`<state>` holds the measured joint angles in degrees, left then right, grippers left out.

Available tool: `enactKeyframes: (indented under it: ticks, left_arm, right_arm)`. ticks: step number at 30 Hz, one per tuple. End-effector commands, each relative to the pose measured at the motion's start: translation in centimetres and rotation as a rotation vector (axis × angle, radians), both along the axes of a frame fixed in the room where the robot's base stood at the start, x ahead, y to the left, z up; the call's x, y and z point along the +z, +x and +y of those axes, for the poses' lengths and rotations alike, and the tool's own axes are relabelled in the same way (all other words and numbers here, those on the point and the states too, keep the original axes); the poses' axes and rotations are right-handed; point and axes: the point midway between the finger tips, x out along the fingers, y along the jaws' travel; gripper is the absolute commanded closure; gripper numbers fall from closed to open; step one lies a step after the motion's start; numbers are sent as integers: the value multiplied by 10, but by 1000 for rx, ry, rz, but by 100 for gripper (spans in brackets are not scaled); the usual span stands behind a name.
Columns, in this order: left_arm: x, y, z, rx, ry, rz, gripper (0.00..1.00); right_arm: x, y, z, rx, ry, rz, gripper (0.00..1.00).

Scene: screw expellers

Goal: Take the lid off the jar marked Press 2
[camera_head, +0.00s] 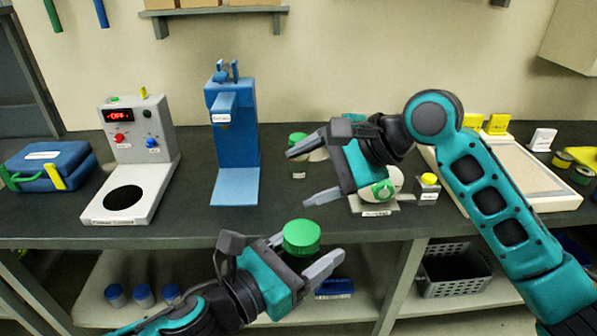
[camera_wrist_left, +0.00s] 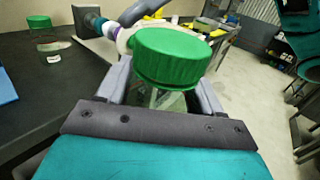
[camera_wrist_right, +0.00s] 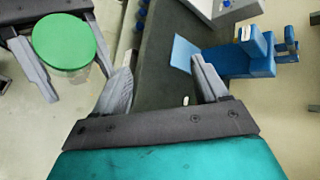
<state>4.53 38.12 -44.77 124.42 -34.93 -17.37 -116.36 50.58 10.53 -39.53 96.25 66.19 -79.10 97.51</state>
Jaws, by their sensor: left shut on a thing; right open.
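My left gripper (camera_head: 300,262) is shut on a clear jar with a green lid (camera_head: 301,236), held in front of the bench edge. In the left wrist view the lid (camera_wrist_left: 172,57) sits on top of the glass jar (camera_wrist_left: 166,99) between the fingers. No label on this jar is visible. In the right wrist view the same lid (camera_wrist_right: 64,43) shows from above. My right gripper (camera_head: 305,175) is open and empty, above the bench and higher than the held jar. Another green-lidded jar (camera_wrist_left: 40,23) stands on the bench, partly hidden by my right gripper in the head view.
A blue press-like stand (camera_head: 233,140) and a grey hotplate-like device (camera_head: 138,150) stand on the dark bench (camera_head: 190,220). A blue case (camera_head: 48,165) is far left, a shallow tray (camera_head: 540,185) right. A grey basket (camera_head: 455,272) and blue-capped bottles (camera_head: 142,293) sit on the lower shelf.

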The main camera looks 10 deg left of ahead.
Motion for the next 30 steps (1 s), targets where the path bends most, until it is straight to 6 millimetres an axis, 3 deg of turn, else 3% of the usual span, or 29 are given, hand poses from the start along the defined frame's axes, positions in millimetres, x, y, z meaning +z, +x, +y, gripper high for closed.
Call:
enactKeyframes:
  ticks: [1,4,10,21,26,30]
  left_arm:
    - [1,0,0,0,-1,-2,100]
    - [1,0,0,0,-1,-2,100]
    - [1,0,0,0,-1,-2,100]
    - [1,0,0,0,-1,-2,100]
    - [1,0,0,0,-1,-2,100]
    - [1,0,0,0,-1,-2,100]
  right_arm:
    - [12,-8,9,23,-34,28,27]
    - [22,-28,25,59,-127,91,27]
    - [36,-60,36,58,-366,190,27]
    - [53,-84,12,-159,-772,267,27]
    - [57,-85,5,-217,-835,273,27]
    - [48,-86,3,-230,-847,276,27]
